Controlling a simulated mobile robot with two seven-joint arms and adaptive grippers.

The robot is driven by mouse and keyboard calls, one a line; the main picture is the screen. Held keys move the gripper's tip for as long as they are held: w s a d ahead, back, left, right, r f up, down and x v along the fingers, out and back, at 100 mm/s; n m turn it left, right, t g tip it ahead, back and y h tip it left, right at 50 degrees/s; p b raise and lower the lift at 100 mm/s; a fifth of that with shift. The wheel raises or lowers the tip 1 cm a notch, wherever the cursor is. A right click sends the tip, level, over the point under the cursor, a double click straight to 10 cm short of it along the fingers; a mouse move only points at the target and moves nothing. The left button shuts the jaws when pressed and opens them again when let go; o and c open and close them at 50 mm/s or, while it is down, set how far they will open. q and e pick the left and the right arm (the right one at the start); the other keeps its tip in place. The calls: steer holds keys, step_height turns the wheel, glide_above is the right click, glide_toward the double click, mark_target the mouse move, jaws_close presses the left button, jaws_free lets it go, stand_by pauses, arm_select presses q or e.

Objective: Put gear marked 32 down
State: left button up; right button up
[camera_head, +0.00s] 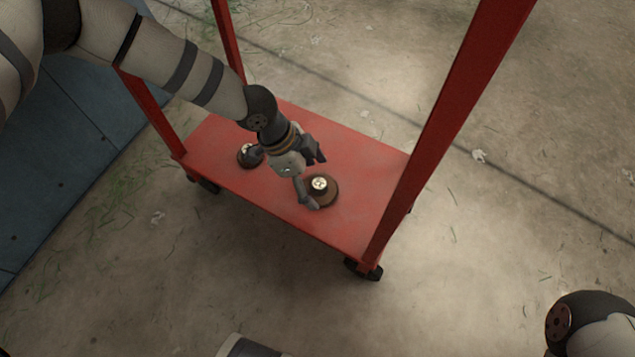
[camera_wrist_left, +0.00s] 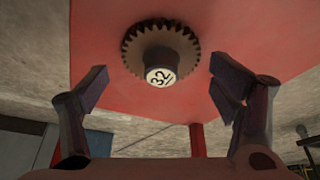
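The gear marked 32 (camera_head: 328,193) is a brown toothed disc with a raised hub and a pale round label. It rests on the lower shelf of the red cart (camera_head: 368,165). In the left wrist view the gear (camera_wrist_left: 160,48) shows its label reading 32, centred beyond the fingers. My left gripper (camera_head: 314,181) is open, with one finger on each side of the hub in the head view. In the left wrist view there are gaps between the gear and both fingers of my left gripper (camera_wrist_left: 160,86). My right gripper is not in view.
A second gear (camera_head: 246,155) sits on the shelf to the left, partly hidden by my left wrist. Red cart posts (camera_head: 450,120) rise around the shelf. The shelf is bare towards its right end. Concrete floor (camera_head: 480,290) surrounds the cart.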

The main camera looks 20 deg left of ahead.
arm_select(q)
steer(key=p+v, duration=0.3)
steer(key=v, duration=0.6)
steer(key=shift+r, duration=0.35)
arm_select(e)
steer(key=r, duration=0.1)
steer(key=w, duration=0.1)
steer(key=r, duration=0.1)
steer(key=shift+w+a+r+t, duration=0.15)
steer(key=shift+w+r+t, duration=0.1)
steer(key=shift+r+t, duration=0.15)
